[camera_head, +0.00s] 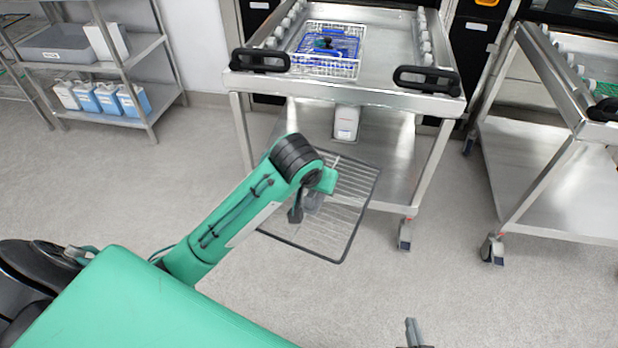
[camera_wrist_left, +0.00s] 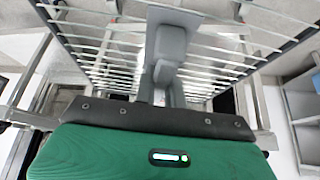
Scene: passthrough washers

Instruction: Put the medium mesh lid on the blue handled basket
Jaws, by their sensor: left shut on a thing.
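The medium mesh lid (camera_head: 345,222), a thin dark-edged frame with pale wires, hangs tilted in the air in front of the trolley. My left gripper (camera_head: 312,203) is shut on it near its left part, and the arm hides some of it. In the left wrist view the lid's wires (camera_wrist_left: 95,45) spread on both sides of the gripper's grey fingers (camera_wrist_left: 170,62). The blue handled basket (camera_head: 350,68), of pale wire with blue parts, stands on the trolley top, beyond the lid. Small dark items lie in it. My right gripper (camera_head: 412,332) only just shows at the bottom edge.
The steel trolley (camera_head: 385,85) has a raised rim, two black handles (camera_head: 260,60) at its front corners and small white items along both sides. A second trolley (camera_head: 560,90) stands to the right. A shelf rack (camera_head: 130,50) is at left. Floor before them is clear.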

